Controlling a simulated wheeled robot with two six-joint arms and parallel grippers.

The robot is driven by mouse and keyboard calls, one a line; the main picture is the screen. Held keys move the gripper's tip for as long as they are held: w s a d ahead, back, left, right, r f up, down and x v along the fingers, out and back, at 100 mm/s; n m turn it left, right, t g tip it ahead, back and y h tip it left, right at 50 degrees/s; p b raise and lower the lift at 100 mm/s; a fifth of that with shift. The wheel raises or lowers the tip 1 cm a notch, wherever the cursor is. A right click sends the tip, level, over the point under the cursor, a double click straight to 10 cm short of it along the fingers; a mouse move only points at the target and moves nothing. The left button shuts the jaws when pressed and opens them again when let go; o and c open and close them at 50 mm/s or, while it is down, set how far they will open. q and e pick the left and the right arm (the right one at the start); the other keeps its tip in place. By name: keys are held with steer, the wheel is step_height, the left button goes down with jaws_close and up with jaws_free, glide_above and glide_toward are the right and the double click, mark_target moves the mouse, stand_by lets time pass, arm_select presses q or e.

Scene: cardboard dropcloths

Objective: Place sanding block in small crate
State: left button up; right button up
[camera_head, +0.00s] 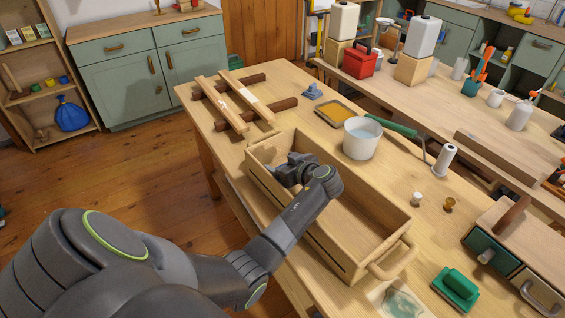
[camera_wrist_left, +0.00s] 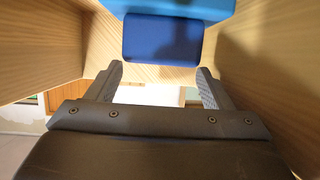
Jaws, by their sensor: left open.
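The small wooden crate (camera_head: 375,246) stands on the workbench, open at the top, with a handle at its near end. My left gripper (camera_head: 285,172) reaches down into its far half. In the left wrist view the gripper (camera_wrist_left: 160,70) is open, with nothing between its fingers. A blue block (camera_wrist_left: 162,38) with a lighter blue part lies just beyond the fingertips, between wooden walls. It looks like the sanding block, and my gripper hides it in the head view. A green block with a handle (camera_head: 457,286) lies on the bench outside the crate.
A white bucket (camera_head: 362,140) stands close to the crate's right side. A small blue item (camera_head: 313,92) and a yellow tray (camera_head: 337,113) lie behind it. Wooden strips on dark bars (camera_head: 237,98) fill the far left. A drawer box (camera_head: 500,255) stands at the right.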

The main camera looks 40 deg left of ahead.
arm_select(q)
steer(key=shift+s+p, duration=0.1)
steer(key=shift+p, duration=0.2)
steer(key=shift+r+p, duration=0.4)
steer(key=shift+p, duration=0.05)
steer(key=shift+s+d+b, duration=0.25)
steer(key=shift+d+b, duration=0.4)
steer(key=shift+d, duration=0.5)
steer(key=r+b+v, duration=0.1)
steer(key=v, duration=0.8)
steer(key=shift+d+b, duration=0.15)
steer(key=shift+b, duration=0.15)
steer(key=shift+r, duration=0.1)
steer(key=shift+r, duration=0.1)
